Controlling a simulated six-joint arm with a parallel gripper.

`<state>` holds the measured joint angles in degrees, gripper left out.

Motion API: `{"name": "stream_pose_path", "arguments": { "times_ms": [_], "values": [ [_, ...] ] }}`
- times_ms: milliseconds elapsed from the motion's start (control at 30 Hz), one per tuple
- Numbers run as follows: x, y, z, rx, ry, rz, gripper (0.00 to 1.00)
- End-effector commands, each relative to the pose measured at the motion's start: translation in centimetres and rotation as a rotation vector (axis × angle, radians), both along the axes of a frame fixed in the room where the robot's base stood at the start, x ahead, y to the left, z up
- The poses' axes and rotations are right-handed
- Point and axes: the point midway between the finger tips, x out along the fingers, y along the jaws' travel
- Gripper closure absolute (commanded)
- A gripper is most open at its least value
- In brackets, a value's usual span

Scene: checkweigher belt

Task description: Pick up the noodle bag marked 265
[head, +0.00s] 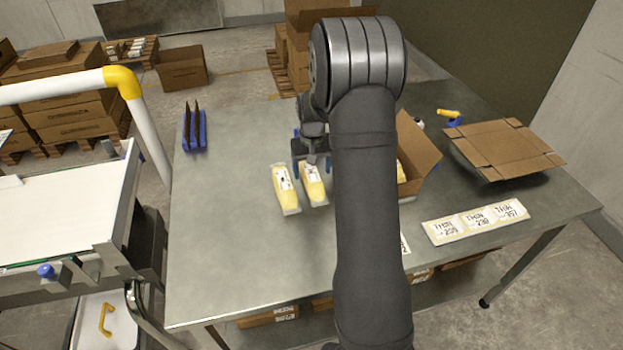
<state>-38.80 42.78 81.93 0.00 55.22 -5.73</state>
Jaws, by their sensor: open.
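Two yellow noodle bags with white labels lie side by side on the grey table (240,250). They are the left noodle bag (285,189) and the right noodle bag (313,183). Their label numbers are too small to read, so I cannot tell which is marked 265. My gripper (311,166) is open at the far end of the bags, closest to the right one. My own arm hides part of it, and I cannot tell whether its fingers touch a bag.
An open cardboard box (418,158) stands partly behind my arm, with something yellow inside. A label strip (476,221) lies right of it, near a flattened carton (505,148). A blue rack (194,130) stands far left. The table's left front is clear.

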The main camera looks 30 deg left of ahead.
Motion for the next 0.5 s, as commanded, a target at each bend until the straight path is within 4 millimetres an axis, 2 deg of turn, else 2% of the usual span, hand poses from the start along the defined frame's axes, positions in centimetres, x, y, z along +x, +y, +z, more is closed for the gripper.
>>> {"name": "stream_pose_path", "arguments": {
  "times_ms": [200,467,500],
  "values": [
    [0.1,0.3,-3.3,-0.001,0.002,0.000,0.25],
    [0.1,0.3,-3.8,0.001,0.001,0.001,0.25],
    [0.1,0.3,-3.8,0.001,0.001,0.001,0.31]
  ]
}}
